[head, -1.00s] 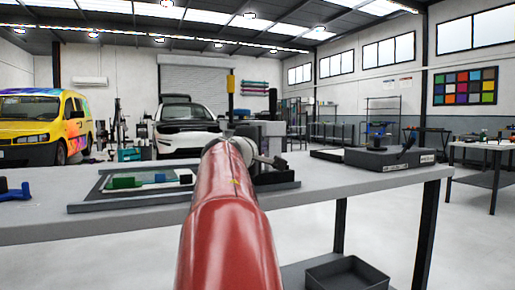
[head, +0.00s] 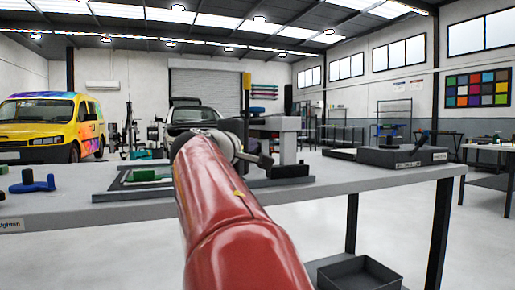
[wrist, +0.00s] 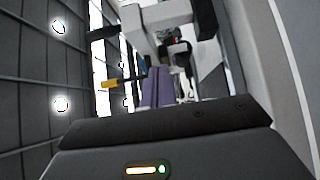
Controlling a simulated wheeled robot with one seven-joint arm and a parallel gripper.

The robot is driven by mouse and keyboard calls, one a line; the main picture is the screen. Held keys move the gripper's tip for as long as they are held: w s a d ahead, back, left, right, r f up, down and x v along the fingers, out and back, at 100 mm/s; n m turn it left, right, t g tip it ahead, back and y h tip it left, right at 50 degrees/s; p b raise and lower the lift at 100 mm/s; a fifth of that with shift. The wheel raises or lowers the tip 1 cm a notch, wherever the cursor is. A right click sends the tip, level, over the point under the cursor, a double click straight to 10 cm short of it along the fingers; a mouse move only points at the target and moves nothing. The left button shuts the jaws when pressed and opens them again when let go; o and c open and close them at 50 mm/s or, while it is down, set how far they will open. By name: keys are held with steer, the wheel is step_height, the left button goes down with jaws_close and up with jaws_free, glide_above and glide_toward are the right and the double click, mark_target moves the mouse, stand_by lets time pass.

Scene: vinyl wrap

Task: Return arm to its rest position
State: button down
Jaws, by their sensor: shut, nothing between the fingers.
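My red arm fills the lower middle of the head view and reaches out over the workbench (head: 400,180). In the wrist view, my gripper (wrist: 157,76) shows past its dark housing, with its two fingers together and nothing held between them. The gripper points toward a pale machine with a dark upright post, which stands a little way off. In the head view my gripper's fingertips cannot be made out among the arm and the dark parts behind it.
On the bench are a grey-framed tray with a green block (head: 144,175), a blue tool (head: 32,184), a grey press-like machine (head: 286,140) and a flat black box (head: 402,157). An open dark bin (head: 359,274) sits below.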

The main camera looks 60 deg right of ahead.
steer(key=shift+a, duration=0.95)
steer(key=w+a+f+t+y+p, duration=0.25)
steer(key=a+f+y, duration=0.25)
steer(key=a+f, duration=0.35)
steer(key=w+a+f+t+y+p, duration=0.25)
steer(key=a+f+y, duration=0.25)
steer(key=a+f, duration=0.35)
steer(key=s+a+f+m+g+y+p, duration=0.1)
steer(key=s+a+f+y, duration=0.3)
steer(key=a+f, duration=0.3)
steer(key=s+a+f+g+y+p, duration=0.1)
steer(key=a+f, duration=0.6)
steer(key=a, duration=0.7)
steer(key=s+y+p, duration=0.1)
steer(key=s+y, duration=0.1)
steer(key=s, duration=0.1)
steer(key=shift+m+y+p, duration=0.3)
steer(key=shift+m+y, duration=0.1)
steer(key=shift+s, duration=0.1)
